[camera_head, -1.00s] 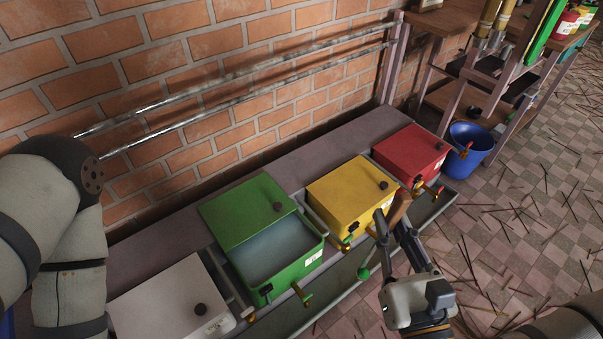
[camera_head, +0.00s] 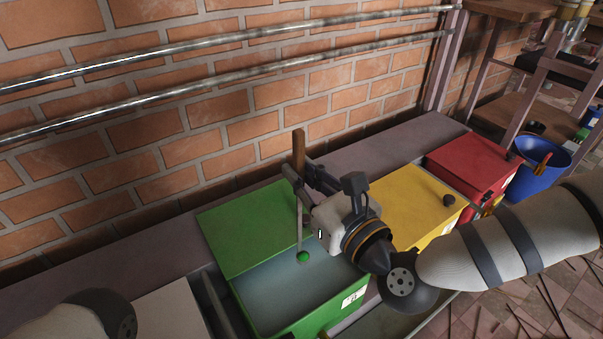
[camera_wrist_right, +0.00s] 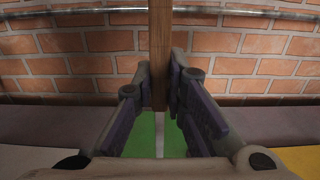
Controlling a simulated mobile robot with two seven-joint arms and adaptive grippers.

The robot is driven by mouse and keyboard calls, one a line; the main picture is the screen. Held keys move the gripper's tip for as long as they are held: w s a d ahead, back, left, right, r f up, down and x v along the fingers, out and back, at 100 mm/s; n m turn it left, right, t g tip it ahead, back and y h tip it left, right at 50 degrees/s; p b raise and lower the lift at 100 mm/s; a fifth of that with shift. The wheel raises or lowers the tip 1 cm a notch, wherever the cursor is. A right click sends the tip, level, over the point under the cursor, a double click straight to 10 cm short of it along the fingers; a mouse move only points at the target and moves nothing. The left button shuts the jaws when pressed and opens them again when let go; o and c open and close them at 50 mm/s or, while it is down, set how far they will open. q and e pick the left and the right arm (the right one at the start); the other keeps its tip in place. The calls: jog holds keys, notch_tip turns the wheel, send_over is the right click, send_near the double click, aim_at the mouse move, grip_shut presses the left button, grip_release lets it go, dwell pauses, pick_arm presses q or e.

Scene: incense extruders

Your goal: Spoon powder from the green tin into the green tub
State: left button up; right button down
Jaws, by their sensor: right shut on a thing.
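The green tub (camera_head: 232,228) stands in the row of tubs against the wall, its front part open onto a blue-grey inside. My right gripper (camera_head: 302,174) is above the tub, shut on the brown wooden handle of a spoon (camera_head: 299,149). The handle also shows upright between the fingers in the right wrist view (camera_wrist_right: 160,50). The spoon's thin shaft hangs down, and its small green end is over the tub's opening; I cannot tell whether that green is powder. The green tin is not in view. My left gripper is not in view; only part of my left arm shows.
A yellow tub (camera_head: 405,200) and a red tub (camera_head: 468,160) stand to the right, a white tub (camera_head: 165,315) to the left. A blue bucket (camera_head: 540,180) is at the far right. Metal pipes (camera_head: 230,83) run along the brick wall behind.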

aim_at(302, 157)
notch_tip(302, 157, down, 13)
jog(key=b, duration=0.8)
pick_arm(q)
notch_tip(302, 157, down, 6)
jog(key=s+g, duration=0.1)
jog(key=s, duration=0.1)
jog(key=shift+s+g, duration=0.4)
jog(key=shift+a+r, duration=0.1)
pick_arm(e)
notch_tip(302, 157, up, 17)
jog(key=p, duration=1)
jog(key=shift+f, duration=0.1)
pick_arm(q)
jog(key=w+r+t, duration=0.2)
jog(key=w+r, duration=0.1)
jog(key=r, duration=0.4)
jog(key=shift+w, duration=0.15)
pick_arm(e)
jog(key=shift+f, duration=0.1)
